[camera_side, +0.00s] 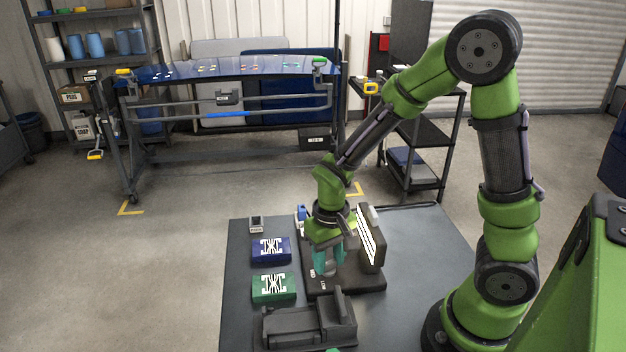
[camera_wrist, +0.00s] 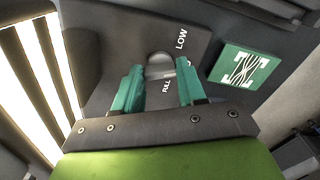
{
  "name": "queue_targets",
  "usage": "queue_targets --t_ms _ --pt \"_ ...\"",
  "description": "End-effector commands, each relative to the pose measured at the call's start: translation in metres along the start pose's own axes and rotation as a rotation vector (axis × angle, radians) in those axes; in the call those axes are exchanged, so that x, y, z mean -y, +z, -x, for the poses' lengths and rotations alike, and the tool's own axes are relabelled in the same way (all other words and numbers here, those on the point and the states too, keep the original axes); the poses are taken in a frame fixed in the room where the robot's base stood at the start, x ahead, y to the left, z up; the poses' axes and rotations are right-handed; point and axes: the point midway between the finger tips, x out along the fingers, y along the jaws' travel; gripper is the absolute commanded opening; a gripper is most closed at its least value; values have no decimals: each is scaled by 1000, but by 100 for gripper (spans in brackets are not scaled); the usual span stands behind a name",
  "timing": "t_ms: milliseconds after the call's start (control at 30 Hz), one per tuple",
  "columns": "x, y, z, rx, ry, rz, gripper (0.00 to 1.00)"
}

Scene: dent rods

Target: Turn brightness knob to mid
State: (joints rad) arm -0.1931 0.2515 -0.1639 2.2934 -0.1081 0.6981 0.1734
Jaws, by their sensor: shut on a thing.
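The brightness knob (camera_wrist: 160,60) is a grey round knob on a dark base plate (camera_wrist: 110,30), seen in the wrist view. My gripper (camera_wrist: 159,78) has teal fingers, one on each side of the knob, and is shut on it. White labels LOW and FULL are printed near the knob; another label is mostly hidden by the right finger. In the side view my gripper (camera_side: 328,264) points down over the dark base (camera_side: 350,286). The knob is largely hidden there by the fingers, and I cannot read its pointer.
A lit panel with bright strips (camera_side: 371,238) stands upright on the base, close right of my gripper. A blue box (camera_side: 271,250) and a green box (camera_side: 273,288) lie left. A dark cradle (camera_side: 310,322) sits in front. The table's right part (camera_side: 425,240) is clear.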

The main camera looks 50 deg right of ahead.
Motion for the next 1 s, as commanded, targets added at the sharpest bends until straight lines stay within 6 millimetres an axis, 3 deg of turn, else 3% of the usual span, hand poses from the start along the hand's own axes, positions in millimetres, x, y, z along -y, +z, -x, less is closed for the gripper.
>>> queue_targets --t_ms 500,1000 --pt "0 0 1 -1 -1 -344 10" --pt "0 0 1 -1 -1 -411 10"
